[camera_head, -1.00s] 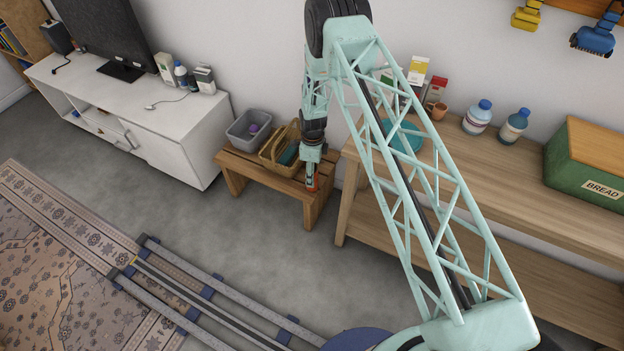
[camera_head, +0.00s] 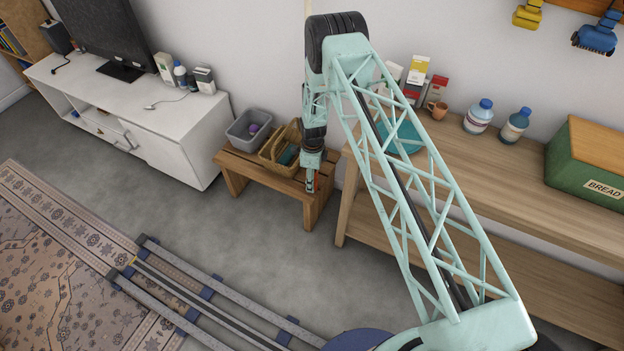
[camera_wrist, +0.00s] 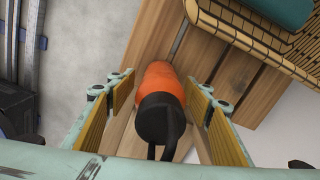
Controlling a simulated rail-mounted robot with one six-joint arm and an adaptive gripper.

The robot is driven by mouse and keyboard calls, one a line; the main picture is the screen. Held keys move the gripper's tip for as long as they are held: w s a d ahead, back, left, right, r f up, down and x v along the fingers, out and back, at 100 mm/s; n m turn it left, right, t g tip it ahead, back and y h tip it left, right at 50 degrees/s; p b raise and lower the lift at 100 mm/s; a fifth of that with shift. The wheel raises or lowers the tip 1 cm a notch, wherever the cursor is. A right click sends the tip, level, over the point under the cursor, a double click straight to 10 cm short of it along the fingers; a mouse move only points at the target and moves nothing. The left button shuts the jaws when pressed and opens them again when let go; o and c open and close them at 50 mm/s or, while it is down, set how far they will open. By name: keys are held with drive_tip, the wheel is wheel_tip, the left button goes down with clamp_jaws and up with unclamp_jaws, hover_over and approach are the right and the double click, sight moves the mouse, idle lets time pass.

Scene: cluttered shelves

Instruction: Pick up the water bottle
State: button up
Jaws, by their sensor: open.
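An orange bottle (camera_wrist: 159,78) with a black cap and loop stands on the wooden bench in the wrist view. In the head view only a small orange-red part of it (camera_head: 316,182) shows at the bench's right end, mostly hidden by my gripper. My gripper (camera_wrist: 160,92) is open, pointing down over the bottle. Its two yellow-padded fingers are on either side of the bottle, with a visible gap at each side. In the head view my gripper (camera_head: 312,180) is low at the bench end.
The wooden bench (camera_head: 238,163) also holds a wicker basket (camera_head: 268,156) and a grey bin (camera_head: 238,134). The wooden table (camera_head: 470,160) at right carries two blue-capped bottles (camera_head: 479,115) (camera_head: 515,125), boxes, a mug (camera_head: 437,110) and a green bread box (camera_head: 580,165).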

drive_tip(key=c, duration=1)
drive_tip(key=shift+r, duration=0.1)
drive_tip(key=shift+r+p, duration=0.65)
drive_tip(key=shift+r, duration=4.25)
